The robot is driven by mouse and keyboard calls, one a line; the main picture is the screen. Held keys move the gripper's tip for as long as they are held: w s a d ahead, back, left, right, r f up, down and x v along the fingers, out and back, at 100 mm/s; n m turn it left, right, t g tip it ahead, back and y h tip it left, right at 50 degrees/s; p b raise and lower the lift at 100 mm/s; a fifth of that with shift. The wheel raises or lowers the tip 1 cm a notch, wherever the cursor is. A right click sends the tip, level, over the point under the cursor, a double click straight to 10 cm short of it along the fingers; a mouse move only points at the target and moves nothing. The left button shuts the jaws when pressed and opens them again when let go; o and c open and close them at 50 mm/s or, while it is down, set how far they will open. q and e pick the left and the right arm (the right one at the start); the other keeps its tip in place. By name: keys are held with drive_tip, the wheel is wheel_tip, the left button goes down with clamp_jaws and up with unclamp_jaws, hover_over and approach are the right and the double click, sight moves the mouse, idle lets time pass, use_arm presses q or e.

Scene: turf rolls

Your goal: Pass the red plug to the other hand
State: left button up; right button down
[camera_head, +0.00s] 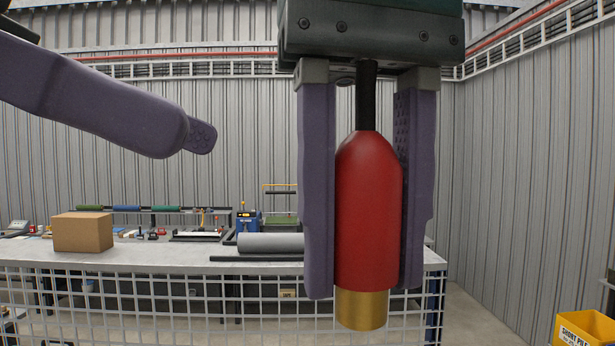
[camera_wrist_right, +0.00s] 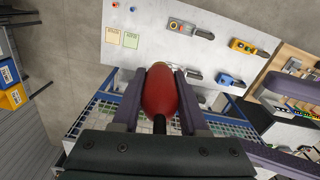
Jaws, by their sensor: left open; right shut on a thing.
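The red plug (camera_head: 369,215) has a rounded red body, a black stem at the top and a brass-coloured end at the bottom. My right gripper (camera_head: 366,285) comes down from above, its two purple fingers shut on the sides of the red body. The plug hangs upright in mid-air; it also shows in the right wrist view (camera_wrist_right: 160,92) between the fingers. My left gripper (camera_head: 188,140) is open and empty, left of the plug and apart from it. Its fingers overlap in the head view, and a purple finger shows at the right of the wrist view.
A yellow bin (camera_head: 577,330) stands at the lower right. The air between my two grippers is clear.

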sight(383, 214)
use_arm(q)
drive_tip(key=x, duration=1.2)
drive_tip(key=shift+s, duration=0.15)
clamp_jaws()
use_arm(e)
drive_tip(key=shift+w, duration=0.1)
drive_tip(key=shift+c, duration=1.8)
unclamp_jaws()
